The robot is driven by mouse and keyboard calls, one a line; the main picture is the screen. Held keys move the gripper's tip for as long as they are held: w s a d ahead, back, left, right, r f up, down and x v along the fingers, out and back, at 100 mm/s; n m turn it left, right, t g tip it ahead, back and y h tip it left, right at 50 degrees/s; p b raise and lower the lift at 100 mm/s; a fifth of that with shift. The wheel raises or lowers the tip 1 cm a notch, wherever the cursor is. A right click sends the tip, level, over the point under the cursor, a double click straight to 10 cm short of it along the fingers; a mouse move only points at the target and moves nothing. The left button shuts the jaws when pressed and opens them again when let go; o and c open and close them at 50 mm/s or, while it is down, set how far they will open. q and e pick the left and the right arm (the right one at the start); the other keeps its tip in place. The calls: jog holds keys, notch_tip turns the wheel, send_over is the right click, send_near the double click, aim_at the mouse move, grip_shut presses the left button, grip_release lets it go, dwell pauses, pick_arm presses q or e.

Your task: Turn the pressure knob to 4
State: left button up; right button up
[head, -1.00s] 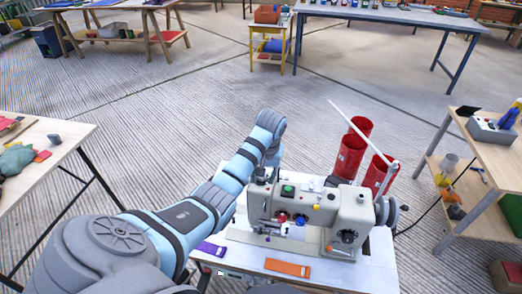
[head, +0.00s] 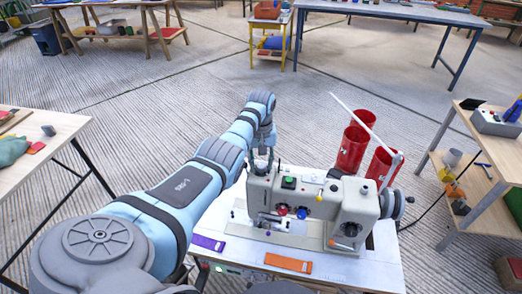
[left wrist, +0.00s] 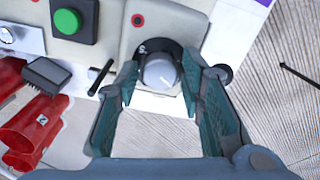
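The sewing machine (head: 322,205) stands on a white-topped table, with coloured knobs on its front. My left gripper (head: 262,160) is at the machine's upper left end. In the left wrist view a round grey knob (left wrist: 160,73) on a dark dial sits between the two fingertips of the left gripper (left wrist: 160,76). The fingers are spread on either side of the knob, with small gaps showing. A pale mark shows on the dial's upper left, and I cannot read the setting surely. My right gripper is not in view.
A green button (left wrist: 68,21) is on the machine near the knob. A purple strip (head: 208,243) and an orange strip (head: 288,263) lie in front. Side tables stand left and right, with open floor between.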

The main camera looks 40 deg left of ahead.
pick_arm(q)
jog(key=shift+f, duration=0.25)
grip_shut()
